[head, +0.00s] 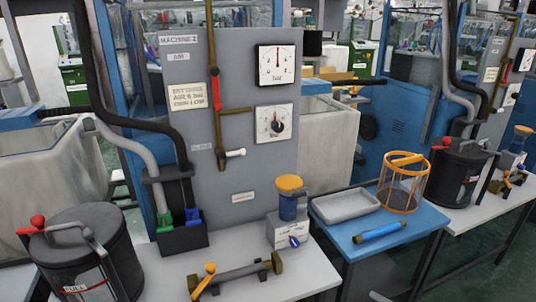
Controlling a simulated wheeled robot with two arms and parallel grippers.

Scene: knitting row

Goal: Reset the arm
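A grey machine panel (235,185) labelled MACHINE with a number stands in the middle of the head view. A long thin brass arm (210,40) runs down its front, slightly tilted. A red section (217,90) sits on its middle. Two dials, an upper one (266,64) and a lower one (284,124), are to the right. Neither of my grippers is in view.
A dark lidded pot (95,250) with a red-tipped handle, a brass roller-like part (237,274) and an orange-topped blue jar (290,205) stand on the front table. A blue table (385,245) to the right bears a grey tray (345,206) and an orange basket (402,182).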

